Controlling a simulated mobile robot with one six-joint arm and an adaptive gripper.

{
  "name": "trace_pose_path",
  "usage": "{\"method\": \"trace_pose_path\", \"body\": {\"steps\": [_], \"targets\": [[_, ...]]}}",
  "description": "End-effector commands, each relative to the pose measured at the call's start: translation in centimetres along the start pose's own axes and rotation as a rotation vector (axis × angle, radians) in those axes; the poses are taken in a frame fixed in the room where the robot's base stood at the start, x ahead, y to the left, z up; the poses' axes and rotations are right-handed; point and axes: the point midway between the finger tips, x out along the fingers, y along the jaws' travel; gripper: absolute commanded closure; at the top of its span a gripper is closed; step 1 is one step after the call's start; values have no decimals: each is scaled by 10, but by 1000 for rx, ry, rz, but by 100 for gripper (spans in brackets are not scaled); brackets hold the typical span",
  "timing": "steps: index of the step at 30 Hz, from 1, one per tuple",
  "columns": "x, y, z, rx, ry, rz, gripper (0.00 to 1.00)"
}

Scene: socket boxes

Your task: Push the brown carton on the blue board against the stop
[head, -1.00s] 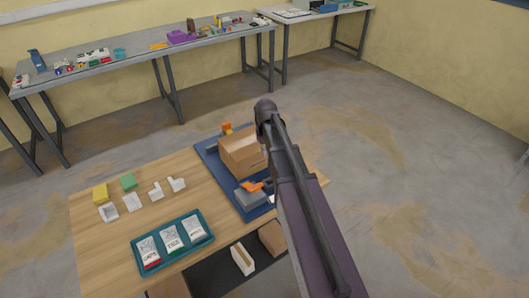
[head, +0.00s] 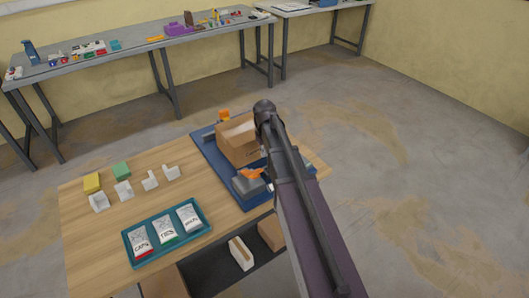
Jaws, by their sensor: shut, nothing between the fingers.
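The brown carton (head: 234,145) stands upright on the blue board (head: 214,173) at the table's far right part. An orange piece (head: 224,115) shows behind the carton. A grey block (head: 246,185) with an orange part (head: 250,174) on it sits at the board's near side, in front of the carton. I cannot tell which of these is the stop, or whether the carton touches either. My arm covers the carton's right side and the board's right part. My gripper cannot be made out; it seems hidden behind my arm.
A teal tray (head: 127,246) with several labelled packets lies on the wooden table (head: 85,240). Yellow (head: 92,182) and green (head: 121,171) blocks and several white pieces stand behind it. A dark shelf (head: 215,275) holds white and brown blocks at the front. Floor to the right is clear.

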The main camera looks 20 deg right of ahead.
Motion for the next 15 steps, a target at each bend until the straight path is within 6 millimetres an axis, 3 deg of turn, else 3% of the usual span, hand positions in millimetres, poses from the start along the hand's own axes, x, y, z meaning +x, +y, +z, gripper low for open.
{"method": "trace_pose_path", "body": {"steps": [3, 9, 15], "targets": [[12, 0, -2, -1, 0, 0, 100], [7, 0, -30, -2, 0, 0, 100], [7, -1, -40, -2, 0, 0, 100]]}}
